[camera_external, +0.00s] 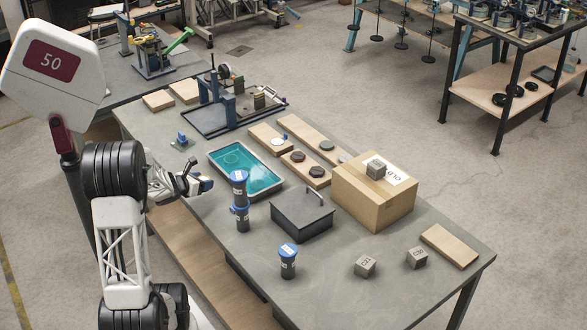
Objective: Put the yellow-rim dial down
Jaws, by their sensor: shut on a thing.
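My gripper (197,184) is at the left edge of the grey workbench (375,284), left of the teal-lined tray (213,156). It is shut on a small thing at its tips. The held thing is small and partly hidden by the fingers, so I cannot make out a dial face or yellow rim. Round dial-like pieces lie on wooden boards at the middle of the bench: a dark one (298,156), another dark one (317,171), one on the board behind (326,145) and a pale one (278,141). I cannot tell a yellow rim on any.
A cardboard box (382,205) carries a grey cube (376,168). Two grey cubes (365,266) (417,257) lie at right. A metal fixture (232,102) stands behind. The front right is mostly clear.

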